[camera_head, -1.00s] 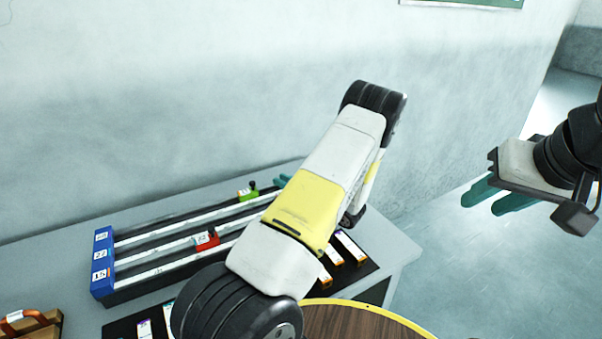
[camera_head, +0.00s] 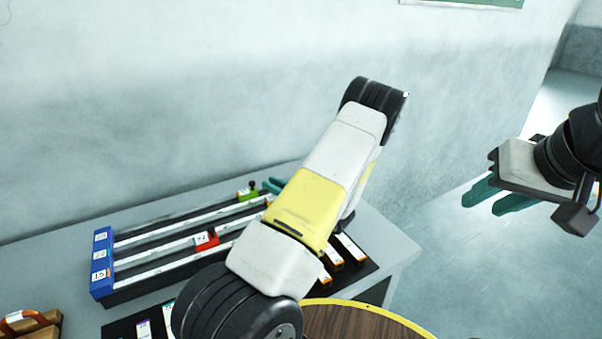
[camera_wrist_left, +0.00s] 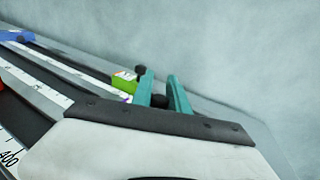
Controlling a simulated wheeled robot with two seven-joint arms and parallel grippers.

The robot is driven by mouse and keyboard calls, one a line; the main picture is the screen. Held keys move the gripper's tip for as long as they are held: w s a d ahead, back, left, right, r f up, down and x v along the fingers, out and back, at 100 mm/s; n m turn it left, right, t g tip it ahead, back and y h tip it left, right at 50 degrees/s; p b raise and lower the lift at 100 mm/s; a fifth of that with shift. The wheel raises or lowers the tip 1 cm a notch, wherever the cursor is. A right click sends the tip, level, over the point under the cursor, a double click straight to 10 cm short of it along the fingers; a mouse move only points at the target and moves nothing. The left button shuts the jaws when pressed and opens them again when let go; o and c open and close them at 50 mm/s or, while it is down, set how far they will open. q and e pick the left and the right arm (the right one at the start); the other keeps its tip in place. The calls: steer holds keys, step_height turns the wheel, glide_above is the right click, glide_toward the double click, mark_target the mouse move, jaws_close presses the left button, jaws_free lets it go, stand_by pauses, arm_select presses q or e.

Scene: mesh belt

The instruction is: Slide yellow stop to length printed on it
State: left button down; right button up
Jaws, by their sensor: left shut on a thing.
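My left gripper (camera_head: 271,186) is at the right part of the rails, with teal fingertips past my arm. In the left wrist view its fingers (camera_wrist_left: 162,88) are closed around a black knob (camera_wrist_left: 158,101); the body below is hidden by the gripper. The rails (camera_head: 180,243) carry white printed scales. My right gripper (camera_head: 487,200) is open and empty, away from the table at the right.
A green stop (camera_head: 248,194) sits on the back rail, close to my left fingers. A red stop (camera_head: 206,240) sits on another rail. A blue end block (camera_head: 102,262) closes the left end. A dark mat (camera_head: 360,262) with labelled pieces lies in front.

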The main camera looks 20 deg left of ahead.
mark_target(253, 184)
arm_select(q)
steer(key=s+a, duration=0.2)
steer(key=s, duration=0.1)
steer(key=shift+s+a, duration=0.1)
steer(key=shift+a, duration=0.3)
steer(key=c, duration=1.3)
jaws_free()
steer(key=shift+d, duration=0.1)
steer(key=shift+d, duration=0.3)
steer(key=v, duration=0.7)
steer(key=shift+d, duration=0.1)
